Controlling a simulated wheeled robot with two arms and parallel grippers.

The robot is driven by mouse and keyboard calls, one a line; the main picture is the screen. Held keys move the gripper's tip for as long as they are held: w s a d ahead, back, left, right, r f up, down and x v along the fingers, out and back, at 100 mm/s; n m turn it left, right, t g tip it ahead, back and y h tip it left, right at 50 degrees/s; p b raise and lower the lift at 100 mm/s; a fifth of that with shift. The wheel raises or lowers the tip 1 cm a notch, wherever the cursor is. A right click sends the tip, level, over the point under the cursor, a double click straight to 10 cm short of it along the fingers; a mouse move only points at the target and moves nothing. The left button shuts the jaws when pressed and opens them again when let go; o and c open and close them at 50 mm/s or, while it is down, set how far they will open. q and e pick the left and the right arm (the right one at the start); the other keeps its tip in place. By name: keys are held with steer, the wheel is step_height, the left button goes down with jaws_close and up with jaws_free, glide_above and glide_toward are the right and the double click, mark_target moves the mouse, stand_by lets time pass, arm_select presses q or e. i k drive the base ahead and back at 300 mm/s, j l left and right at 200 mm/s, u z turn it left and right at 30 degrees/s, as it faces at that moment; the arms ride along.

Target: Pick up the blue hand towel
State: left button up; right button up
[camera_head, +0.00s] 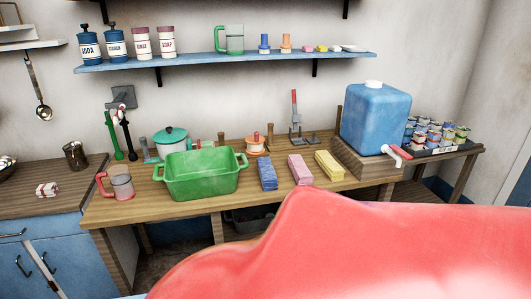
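The blue hand towel (267,176) appears as a narrow folded stack lying on the wooden table top, just right of the green basin. A pink folded towel (300,169) and a yellow one (329,165) lie to its right in a row, with small gaps between them. Neither of my grippers can be made out in the head view. A large smooth red shape (350,250) fills the lower right foreground and hides what is behind it; I cannot tell what it is.
A blue water container (374,112) with a tap stands to the right, beside several small cans. A blue shelf (200,61) hangs above.

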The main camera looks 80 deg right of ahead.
mark_target(267, 174)
steer(key=z, duration=3)
